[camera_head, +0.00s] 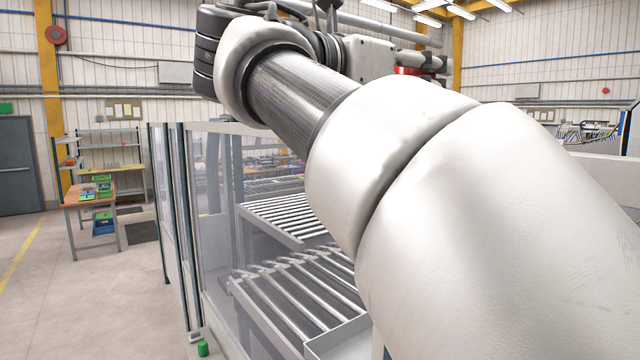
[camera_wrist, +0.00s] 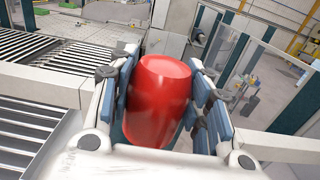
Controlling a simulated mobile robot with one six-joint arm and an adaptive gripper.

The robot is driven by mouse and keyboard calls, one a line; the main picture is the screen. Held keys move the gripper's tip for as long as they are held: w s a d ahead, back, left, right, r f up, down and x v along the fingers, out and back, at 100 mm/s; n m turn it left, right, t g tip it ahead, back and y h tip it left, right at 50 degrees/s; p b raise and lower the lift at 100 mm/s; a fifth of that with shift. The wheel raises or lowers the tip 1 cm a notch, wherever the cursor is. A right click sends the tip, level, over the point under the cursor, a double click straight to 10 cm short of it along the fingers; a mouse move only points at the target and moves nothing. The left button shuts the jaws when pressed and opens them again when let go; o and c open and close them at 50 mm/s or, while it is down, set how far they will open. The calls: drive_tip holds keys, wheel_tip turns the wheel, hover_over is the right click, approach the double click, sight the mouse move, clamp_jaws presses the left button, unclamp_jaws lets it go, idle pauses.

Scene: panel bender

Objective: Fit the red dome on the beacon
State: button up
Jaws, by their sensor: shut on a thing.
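The red dome (camera_wrist: 158,100) is a glossy red rounded piece, large in the middle of the wrist view. My gripper (camera_wrist: 165,95) is shut on it, with blue-grey finger pads on its left and right sides. In the head view a small patch of red (camera_head: 408,71) shows at the far end of my arm, partly hidden by arm parts. The beacon cannot be made out in either view. The lower end of the dome is hidden by my gripper's body.
Roller conveyors (camera_head: 300,290) stand behind a clear guard panel (camera_head: 215,215) with dark posts. Rollers (camera_wrist: 28,125) also lie at the left of the wrist view. A workbench (camera_head: 100,197) with green boxes is at the far left, with open floor (camera_head: 60,300) before it.

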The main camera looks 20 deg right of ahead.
wheel_tip(320, 180, down, 11)
drive_tip(key=shift+f+b, duration=0.2)
drive_tip(key=shift+b, duration=1)
drive_tip(key=shift+f, duration=0.1)
drive_tip(key=shift+f, duration=0.5)
drive_tip(key=o, duration=1.1)
drive_tip(key=shift+c, duration=0.2)
drive_tip(key=shift+r, duration=0.1)
drive_tip(key=shift+a+r, duration=0.35)
drive_tip(key=shift+r, duration=0.2)
drive_tip(key=v, duration=1.1)
drive_tip(key=shift+s, duration=0.15)
